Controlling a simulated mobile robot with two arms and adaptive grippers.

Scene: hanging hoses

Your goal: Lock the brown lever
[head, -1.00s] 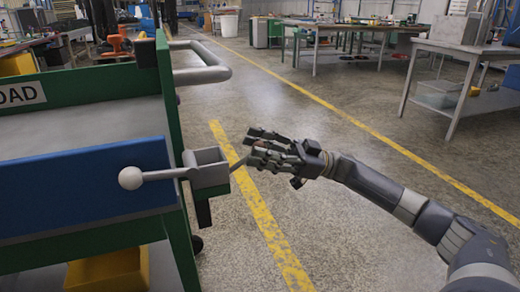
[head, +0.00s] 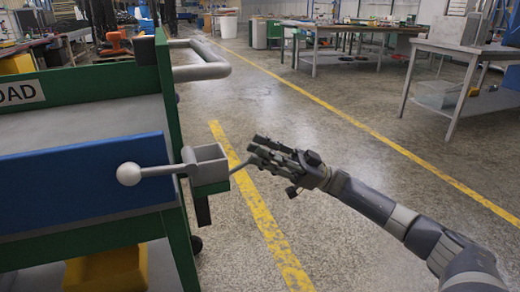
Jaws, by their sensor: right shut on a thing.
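A lever with a pale round knob (head: 129,174) lies across the blue front of a green cart. It looks grey, not clearly brown. Its arm runs almost level, rising slightly to the right, into an open-topped grey bracket (head: 209,164) on the cart's corner post. A thin bent rod (head: 241,165) comes out of the bracket's right side and reaches my right gripper. My right gripper (head: 257,152) is to the right of the bracket, its fingers closed around the rod's far end, which they hide. My left gripper is not in view.
The green cart (head: 84,94) fills the left side, with a grey rail handle (head: 203,71) sticking out above the bracket. A yellow bin (head: 107,269) is on its lower shelf. The floor right of the cart is clear; workbenches (head: 350,50) stand farther back.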

